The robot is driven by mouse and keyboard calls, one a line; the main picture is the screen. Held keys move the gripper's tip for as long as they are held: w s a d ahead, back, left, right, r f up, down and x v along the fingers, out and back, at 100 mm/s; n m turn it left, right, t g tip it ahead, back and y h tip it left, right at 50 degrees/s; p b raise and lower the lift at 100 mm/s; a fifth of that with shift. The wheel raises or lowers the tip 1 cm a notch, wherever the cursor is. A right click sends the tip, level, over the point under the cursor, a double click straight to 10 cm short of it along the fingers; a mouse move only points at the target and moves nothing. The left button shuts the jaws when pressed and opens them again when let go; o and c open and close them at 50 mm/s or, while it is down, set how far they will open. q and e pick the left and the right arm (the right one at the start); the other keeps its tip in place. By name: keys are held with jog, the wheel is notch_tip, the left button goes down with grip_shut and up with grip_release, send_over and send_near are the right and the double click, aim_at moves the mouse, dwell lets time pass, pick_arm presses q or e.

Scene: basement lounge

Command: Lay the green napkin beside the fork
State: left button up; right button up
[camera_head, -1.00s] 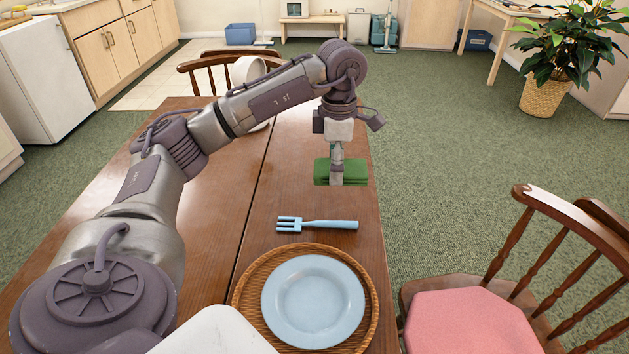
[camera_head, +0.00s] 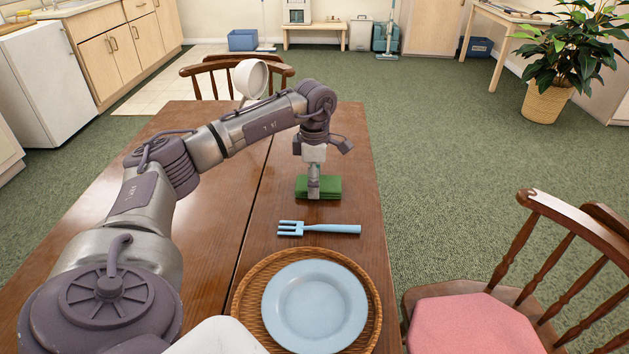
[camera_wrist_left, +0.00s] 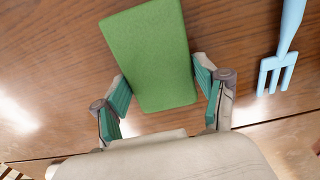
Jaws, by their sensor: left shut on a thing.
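The green napkin (camera_head: 330,186) is a folded, flat rectangle just beyond the fork on the right half of the table. My left gripper (camera_head: 314,192) points down at it and is shut on it. In the left wrist view the fingers (camera_wrist_left: 163,88) grip the napkin (camera_wrist_left: 150,45) by its two long edges. Whether the napkin touches the tabletop cannot be told. The light blue fork (camera_head: 318,229) lies crosswise, tines left, between the napkin and the plate, with a strip of bare wood between it and the napkin. My right gripper is out of view.
A light blue plate (camera_head: 315,305) sits on a round wicker mat (camera_head: 246,294) on the brown wooden table (camera_head: 222,248). A chair with a pink cushion (camera_head: 474,324) stands to the right. A white cup-shaped thing (camera_head: 251,78) is at the far end. The table's left half is mostly clear.

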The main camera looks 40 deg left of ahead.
pick_arm(q)
jog(key=o, duration=1)
jog(key=shift+f, duration=0.1)
jog(key=shift+o, duration=0.2)
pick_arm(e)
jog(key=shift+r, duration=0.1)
pick_arm(q)
jog(key=shift+r, duration=0.6)
notch_tip(320, 180, up, 11)
jog(key=p, duration=0.1)
jog(key=shift+p, duration=0.4)
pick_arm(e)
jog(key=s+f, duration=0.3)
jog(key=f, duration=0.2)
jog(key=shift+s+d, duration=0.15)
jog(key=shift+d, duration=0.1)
